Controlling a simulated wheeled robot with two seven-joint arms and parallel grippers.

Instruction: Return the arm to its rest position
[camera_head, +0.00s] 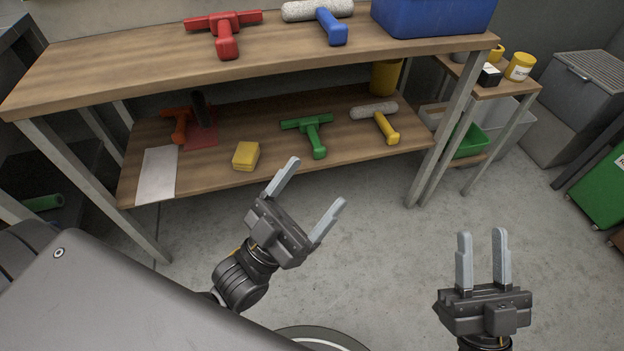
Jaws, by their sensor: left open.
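My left gripper (317,180) is open with its fingers wide apart and nothing between them. It is in front of the lower shelf of the workbench, with grey floor visible below and beside it. My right gripper (482,232) is at the lower right, over bare floor. Its fingers point away from me, with a narrower empty gap between them. Neither gripper visibly touches anything.
The workbench (120,66) holds a red squeegee (226,28), a blue-handled roller (328,18) and a blue bin (430,15). Its lower shelf holds a green squeegee (314,132), a yellow-handled roller (383,122) and yellow sponges (246,155). Floor at centre right is clear.

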